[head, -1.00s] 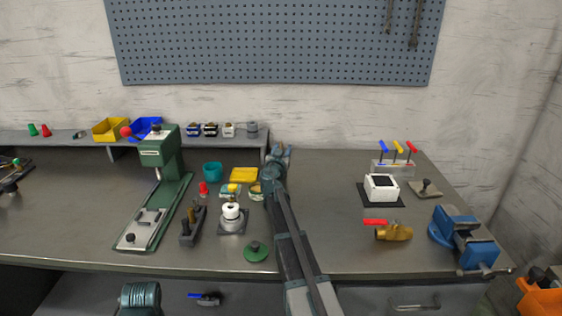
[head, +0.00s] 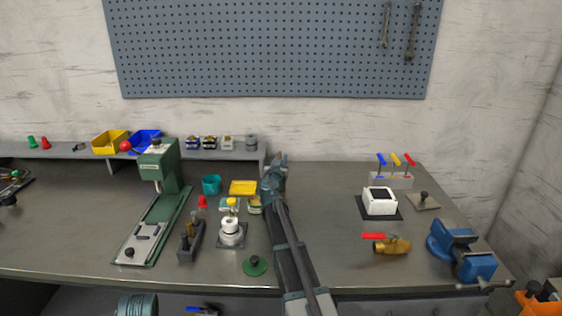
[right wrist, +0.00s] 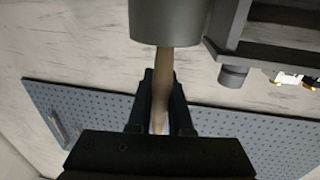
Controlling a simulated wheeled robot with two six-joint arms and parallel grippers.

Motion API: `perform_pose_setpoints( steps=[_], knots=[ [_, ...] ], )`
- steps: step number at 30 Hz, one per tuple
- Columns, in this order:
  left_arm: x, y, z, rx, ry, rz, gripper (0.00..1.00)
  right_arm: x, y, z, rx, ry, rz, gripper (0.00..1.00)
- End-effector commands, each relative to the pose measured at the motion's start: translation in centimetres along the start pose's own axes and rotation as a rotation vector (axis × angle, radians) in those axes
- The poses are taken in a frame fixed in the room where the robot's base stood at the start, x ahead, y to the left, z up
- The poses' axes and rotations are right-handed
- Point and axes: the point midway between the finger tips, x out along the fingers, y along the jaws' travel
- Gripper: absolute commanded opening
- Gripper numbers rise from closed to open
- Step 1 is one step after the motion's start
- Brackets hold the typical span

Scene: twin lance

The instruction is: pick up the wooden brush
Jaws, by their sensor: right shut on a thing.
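The wooden brush shows in the right wrist view as a pale wooden handle (right wrist: 161,85) between my two dark fingers. My right gripper (head: 280,158) is shut on this handle; its fingers also show in the right wrist view (right wrist: 161,100). The handle's other end meets a grey round cup-like part (right wrist: 165,22), and what lies inside or beyond it is hidden. In the head view the brush is hidden behind my right gripper and arm, near the back of the bench. My left gripper is not in view.
A grey shelf (head: 75,154) with bins and small parts ends just left of my right gripper. A green press (head: 160,175) and a white roll (head: 231,225) stand left of my arm. A white box (head: 380,207) and a blue vise (head: 465,250) stand right.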

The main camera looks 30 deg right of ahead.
Motion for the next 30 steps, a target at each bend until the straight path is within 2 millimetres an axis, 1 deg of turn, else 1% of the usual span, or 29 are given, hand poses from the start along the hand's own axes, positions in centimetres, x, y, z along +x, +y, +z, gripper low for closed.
perform_pose_setpoints(
  steps=[1,5,12,15,19,25,26,27,30],
  knots=[
    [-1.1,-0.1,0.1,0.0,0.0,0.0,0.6,0.0,0.0,-1.1,0.0,0.0,0.0,0.0],
    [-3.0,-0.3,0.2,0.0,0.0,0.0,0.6,0.0,-0.1,-3.0,0.0,0.0,0.0,0.0],
    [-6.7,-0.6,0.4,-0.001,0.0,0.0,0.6,0.0,-0.2,-6.8,0.0,0.0,0.0,0.0],
    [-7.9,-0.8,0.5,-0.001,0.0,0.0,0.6,0.0,-0.2,-8.0,0.0,0.0,0.0,0.0],
    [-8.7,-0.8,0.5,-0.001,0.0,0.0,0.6,0.0,-0.3,-8.7,0.0,0.0,0.0,0.0],
    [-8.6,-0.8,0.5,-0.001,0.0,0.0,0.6,0.0,-0.3,-8.7,0.0,0.0,0.0,0.0],
    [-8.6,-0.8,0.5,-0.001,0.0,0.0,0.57,0.0,-0.3,-8.7,0.0,0.0,0.0,0.0],
    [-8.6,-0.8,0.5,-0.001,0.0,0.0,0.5,0.0,-0.3,-8.7,0.0,0.0,0.0,0.0],
    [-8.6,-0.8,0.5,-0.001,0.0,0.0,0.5,0.0,-0.2,-8.7,0.0,0.0,0.0,0.0]
  ],
)
